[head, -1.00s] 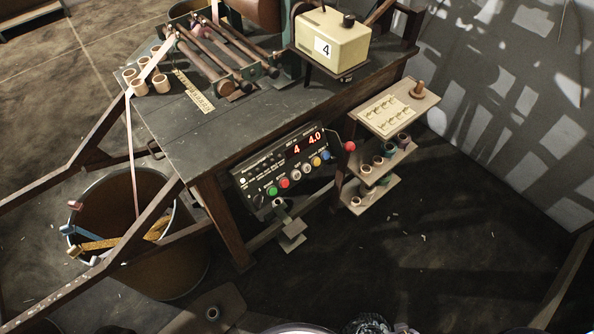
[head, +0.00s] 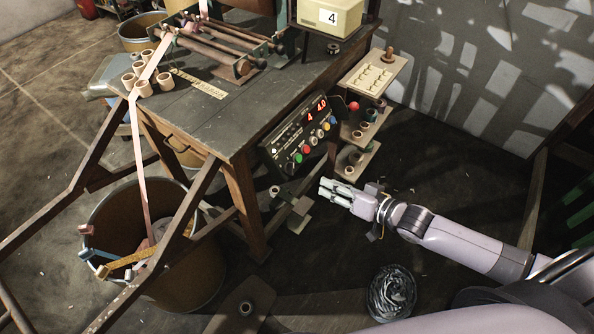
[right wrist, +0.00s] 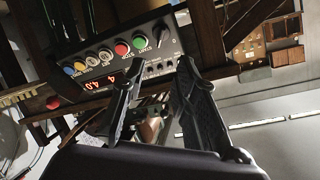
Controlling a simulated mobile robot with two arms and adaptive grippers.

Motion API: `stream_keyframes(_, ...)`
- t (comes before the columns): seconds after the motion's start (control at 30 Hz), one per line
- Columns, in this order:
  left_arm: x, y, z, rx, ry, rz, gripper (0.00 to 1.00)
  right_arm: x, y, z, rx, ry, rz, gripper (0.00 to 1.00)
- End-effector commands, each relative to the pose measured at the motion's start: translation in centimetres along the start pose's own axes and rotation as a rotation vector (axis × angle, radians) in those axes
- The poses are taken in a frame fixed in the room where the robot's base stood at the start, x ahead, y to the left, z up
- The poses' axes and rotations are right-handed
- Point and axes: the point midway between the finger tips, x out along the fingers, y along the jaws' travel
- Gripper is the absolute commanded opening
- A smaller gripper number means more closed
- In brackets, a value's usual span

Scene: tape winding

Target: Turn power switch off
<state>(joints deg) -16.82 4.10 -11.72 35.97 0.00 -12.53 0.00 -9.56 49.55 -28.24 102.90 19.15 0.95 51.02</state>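The black control panel (head: 303,130) hangs at the front edge of the workbench, with a lit red display reading 4 and 4.0 and a row of coloured buttons. In the right wrist view the panel (right wrist: 105,65) appears turned over, with a black rotary knob (right wrist: 161,27) beside the green start button (right wrist: 139,41) and red stop button (right wrist: 121,50). The knob looks like the power switch, but its label is unreadable. My right gripper (head: 328,190) is open and empty, below and right of the panel, apart from it. It also shows in the right wrist view (right wrist: 156,74). My left gripper is out of view.
A red ball-ended lever (head: 352,106) and tiered shelves (head: 372,124) stand right of the panel. A small stand (head: 296,210) sits below it. A large bucket (head: 180,265) and wooden rails are at left.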

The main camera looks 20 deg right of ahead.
Motion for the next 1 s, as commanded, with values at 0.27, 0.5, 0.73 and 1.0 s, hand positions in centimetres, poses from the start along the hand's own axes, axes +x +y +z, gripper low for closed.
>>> stream_keyframes(0.27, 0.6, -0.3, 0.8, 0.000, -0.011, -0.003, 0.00, 6.0, 0.0, -0.1, -0.002, 0.003, -0.001, 0.28)
stream_keyframes(0.5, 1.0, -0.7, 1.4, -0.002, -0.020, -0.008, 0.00, 10.8, 0.0, -0.1, -0.003, 0.002, 0.000, 0.28)
stream_keyframes(0.73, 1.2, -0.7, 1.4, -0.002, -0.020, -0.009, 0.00, 13.3, 0.0, 0.1, -0.002, 0.000, 0.001, 0.28)
stream_keyframes(1.0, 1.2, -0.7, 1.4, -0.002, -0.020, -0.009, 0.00, 13.7, 0.0, 0.1, -0.003, -0.001, 0.001, 0.28)
